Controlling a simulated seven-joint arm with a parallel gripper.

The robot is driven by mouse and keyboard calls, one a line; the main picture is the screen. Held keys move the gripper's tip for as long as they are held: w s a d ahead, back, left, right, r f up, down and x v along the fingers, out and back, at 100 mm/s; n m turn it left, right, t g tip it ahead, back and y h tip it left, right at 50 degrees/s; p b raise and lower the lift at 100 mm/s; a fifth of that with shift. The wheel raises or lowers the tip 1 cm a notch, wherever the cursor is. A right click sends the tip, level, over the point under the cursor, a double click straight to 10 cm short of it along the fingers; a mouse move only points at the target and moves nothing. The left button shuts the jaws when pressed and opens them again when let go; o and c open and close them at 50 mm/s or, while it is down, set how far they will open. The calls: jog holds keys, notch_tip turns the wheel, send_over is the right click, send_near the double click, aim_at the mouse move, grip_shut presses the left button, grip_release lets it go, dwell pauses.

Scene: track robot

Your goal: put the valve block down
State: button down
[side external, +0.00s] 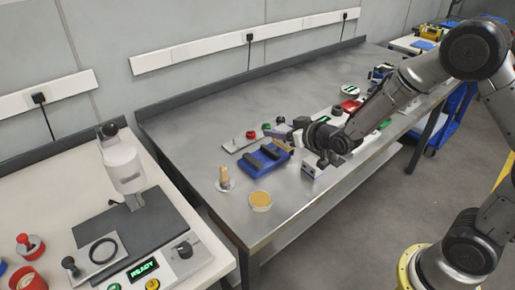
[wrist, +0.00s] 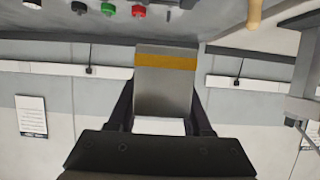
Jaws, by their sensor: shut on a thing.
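My gripper (wrist: 162,104) is shut on a grey block with an orange-yellow stripe (wrist: 166,90), which I take to be the valve block. The block sits between the two dark fingers in the wrist view, its far end reaching past them. In the side view my gripper (side external: 286,130) points left over the steel bench, above and behind the blue fixture (side external: 262,158). The held block is small and partly hidden there. It appears held above the bench top. The blue fixture has dark raised parts on it.
The steel bench (side external: 215,125) has a wooden peg on a round base (side external: 225,178) and a round tub (side external: 260,201) at front left. A plate with coloured knobs (side external: 243,141) lies behind the fixture. The bench's back left is clear. A press (side external: 122,165) stands on the left table.

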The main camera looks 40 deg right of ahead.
jog(key=f+x, duration=0.1)
jog(key=x, duration=0.5)
send_over(256, 154)
jog(key=f, duration=0.4)
jog(key=shift+s, duration=0.25)
jog(key=shift+w+f, duration=0.35)
jog(key=shift+f, duration=1.45)
jog(key=shift+f, duration=0.15)
jog(key=shift+c, duration=1.6)
grip_release()
jog(key=shift+f, duration=0.1)
